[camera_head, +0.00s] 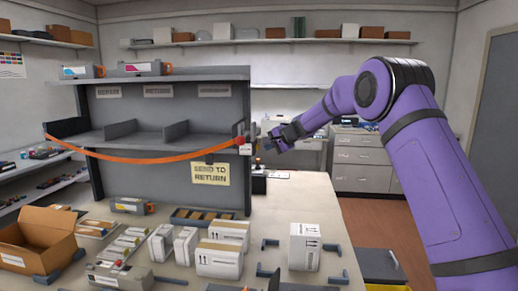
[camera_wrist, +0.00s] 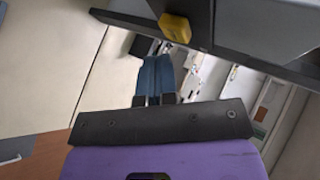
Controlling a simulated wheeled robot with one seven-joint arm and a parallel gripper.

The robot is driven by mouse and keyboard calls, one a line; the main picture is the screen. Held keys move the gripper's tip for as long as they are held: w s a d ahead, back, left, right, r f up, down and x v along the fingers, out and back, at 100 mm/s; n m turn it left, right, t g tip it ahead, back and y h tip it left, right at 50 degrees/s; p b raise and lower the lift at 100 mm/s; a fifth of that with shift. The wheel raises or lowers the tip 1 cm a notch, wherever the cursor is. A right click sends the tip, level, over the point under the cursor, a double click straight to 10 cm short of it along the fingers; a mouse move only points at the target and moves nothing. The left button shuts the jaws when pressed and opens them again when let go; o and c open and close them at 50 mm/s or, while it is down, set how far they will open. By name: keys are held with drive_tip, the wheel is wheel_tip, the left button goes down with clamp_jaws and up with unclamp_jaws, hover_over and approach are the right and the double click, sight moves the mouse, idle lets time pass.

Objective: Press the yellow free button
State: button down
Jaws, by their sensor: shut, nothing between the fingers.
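The yellow button (camera_wrist: 175,27) shows in the wrist view at the top, on the edge of a dark grey panel. In the head view I cannot make it out clearly; my gripper is close to that spot. My gripper (camera_head: 270,144) is at the right end of the grey shelf unit, beside a small white latch block (camera_head: 245,149). In the wrist view its fingers (camera_wrist: 155,68) are together and empty, below and slightly left of the yellow button, with a visible gap in the picture. Whether they touch anything is not clear.
An orange strap (camera_head: 150,157) hangs across the grey shelf unit (camera_head: 130,180) and ends at the latch block. The table below (camera_head: 310,200) holds white boxes (camera_head: 219,260), cartridges and an open cardboard box (camera_head: 38,240). Drawers (camera_head: 360,157) stand behind my arm.

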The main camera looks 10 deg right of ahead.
drive_tip(key=d, duration=0.1)
drive_tip(key=s+d, duration=0.1)
drive_tip(key=d, duration=0.2)
drive_tip(key=shift+s+d, duration=0.25)
drive_tip(key=shift+d, duration=0.15)
drive_tip(key=s+r+n+g+h, duration=0.15)
drive_tip(key=s+r, duration=0.25)
drive_tip(key=s, duration=0.6)
drive_tip(key=s+a+r+n, duration=0.15)
drive_tip(key=s+r, duration=0.35)
drive_tip(key=s, duration=0.6)
drive_tip(key=s+r+n+g+h, duration=0.1)
drive_tip(key=s+r+n, duration=0.25)
drive_tip(key=s, duration=0.65)
drive_tip(key=s+d+f+h, duration=0.1)
drive_tip(key=s+d+f, duration=0.1)
drive_tip(key=s, duration=0.8)
drive_tip(key=s+d+f+n+g+h, duration=0.1)
drive_tip(key=s+d+f+h, duration=0.1)
drive_tip(key=s, duration=0.8)
drive_tip(key=s+d+f+n+h, duration=0.1)
drive_tip(key=s+d+f, duration=0.1)
drive_tip(key=s, duration=0.9)
drive_tip(key=shift+d+f+h, duration=0.15)
drive_tip(key=shift+f+h, duration=0.2)
drive_tip(key=shift+f, duration=0.1)
